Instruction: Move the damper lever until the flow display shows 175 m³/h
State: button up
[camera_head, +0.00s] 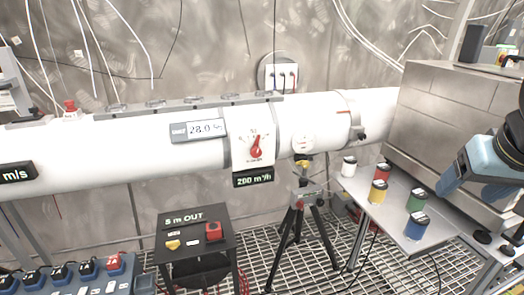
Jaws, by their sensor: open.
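The damper lever (257,149) is a small red handle on a white scale plate (239,142) on the side of the white duct. It points roughly upward, and its scale marks are too small to read. My gripper cannot be made out in this view.
The white duct (120,150) runs across the view into a steel box (440,120). A tripod (297,225) stands below the lever's right side. A side table (385,215) holds several coloured cans. A black stand (195,240) marked "5 m OUT" is front left.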

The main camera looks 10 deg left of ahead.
aim_at(257, 152)
jog(key=u, duration=1.15)
jog(key=k, duration=0.45)
jog(key=i, duration=0.45)
jog(key=z, duration=0.1)
